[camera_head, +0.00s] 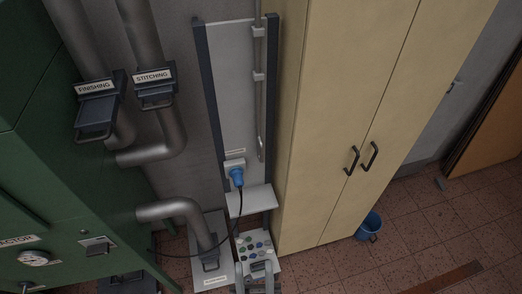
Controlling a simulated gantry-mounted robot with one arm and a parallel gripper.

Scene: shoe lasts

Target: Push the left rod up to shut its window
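One slim grey rod (261,110) runs upright along the right side of a pale wall panel, beside the beige cabinet. White brackets (258,77) hold it, and its lower end hangs near the panel's lower half, above the shelf. Its top runs out of the picture. I see no second rod and no window, so I cannot tell whether this is the left one. No gripper of mine can be clearly made out. Two grey upright shapes stand at the bottom edge; I cannot tell what they are.
A blue plug (236,176) with a black cable sits above a small white shelf (250,200) and a knob panel (258,244). Pipes with gates labelled FINISHING (96,88) and STITCHING (154,77) are left, by a green machine (50,190). A tall cabinet (330,110) and blue bucket (369,224) stand right.

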